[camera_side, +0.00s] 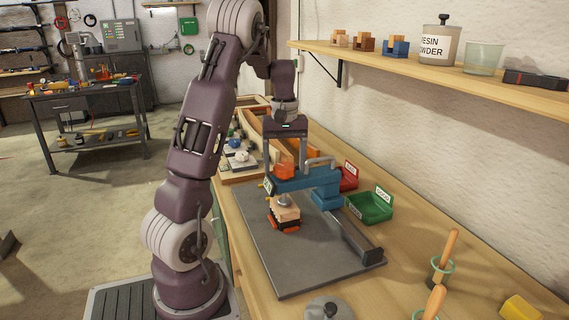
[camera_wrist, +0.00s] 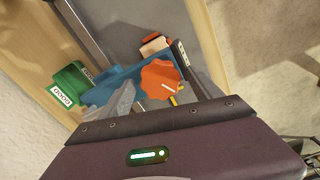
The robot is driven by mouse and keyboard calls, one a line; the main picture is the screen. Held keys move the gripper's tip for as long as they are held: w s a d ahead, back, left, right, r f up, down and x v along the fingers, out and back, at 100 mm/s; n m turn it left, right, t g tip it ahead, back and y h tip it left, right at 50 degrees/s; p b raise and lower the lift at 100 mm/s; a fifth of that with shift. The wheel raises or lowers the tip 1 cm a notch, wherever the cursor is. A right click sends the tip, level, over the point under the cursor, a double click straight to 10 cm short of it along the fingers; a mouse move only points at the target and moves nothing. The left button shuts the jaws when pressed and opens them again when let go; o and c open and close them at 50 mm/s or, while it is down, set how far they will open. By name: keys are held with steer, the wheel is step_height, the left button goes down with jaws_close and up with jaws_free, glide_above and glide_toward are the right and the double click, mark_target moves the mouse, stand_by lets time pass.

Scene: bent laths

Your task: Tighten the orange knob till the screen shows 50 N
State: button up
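The orange knob (camera_side: 284,169) sits on top of the blue clamp (camera_side: 312,180). It also shows in the wrist view (camera_wrist: 160,79), with a pale mark on its top. My gripper (camera_side: 286,166) points down over the knob, its fingers apart on either side; gaps seem to show between fingers and knob. In the wrist view, a grey finger lies left of the knob. A small screen (camera_side: 268,185) is at the clamp's front end; its number is too small to read. Below the clamp's pad, a pale wooden piece (camera_side: 287,212) sits on orange-and-black blocks (camera_side: 285,226).
The clamp stands on a grey plate (camera_side: 290,262) with a dark rail (camera_side: 350,236). A green bin (camera_side: 371,206) and a red bin (camera_side: 349,177) stand behind. A shelf (camera_side: 420,75) hangs along the wall.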

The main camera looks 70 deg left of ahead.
mark_target(285, 166)
steer(key=shift+r, duration=0.1)
step_height(285, 166, up, 7)
stand_by(0.3)
steer(key=d+r+m+t, duration=0.1)
steer(key=d+r+m, duration=0.1)
steer(key=d, duration=0.5)
steer(key=d+r+m+t, duration=0.1)
steer(key=d+r+m, duration=0.2)
steer(key=d, duration=0.3)
steer(key=s+d+f+m+t, duration=0.1)
steer(key=s+d+m, duration=0.4)
steer(key=d, duration=0.4)
steer(key=s+d+f+m+t, duration=0.2)
steer(key=s+d+m, duration=0.3)
steer(key=s+d, duration=0.3)
steer(key=shift+s+d+t, duration=0.2)
steer(key=shift+d+t, duration=0.1)
steer(key=shift+d, duration=0.55)
steer(key=shift+r, duration=0.1)
